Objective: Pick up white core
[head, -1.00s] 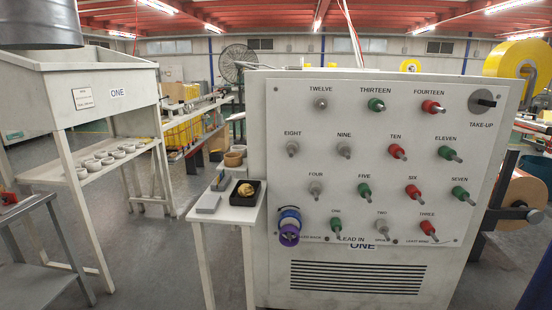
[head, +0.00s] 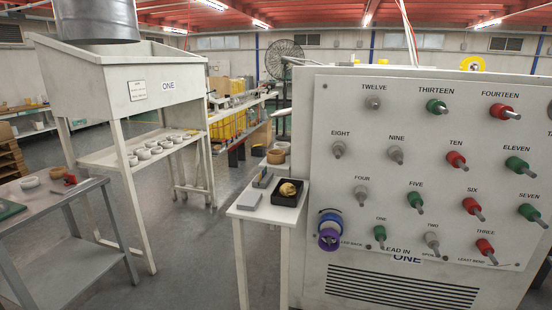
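Several small white ring-shaped pieces, which look like white cores (head: 143,154), stand in rows on the shelf (head: 105,157) of the white rack marked ONE at the left. From here I cannot tell which of these is the task's core. Neither of my grippers shows in the head view.
A white machine panel (head: 400,255) with coloured knobs fills the right side. A small white side table (head: 248,209) beside it holds a black tray (head: 301,197) and a grey block (head: 250,199). The grey table (head: 85,212) stands front left. Open floor (head: 190,265) lies between.

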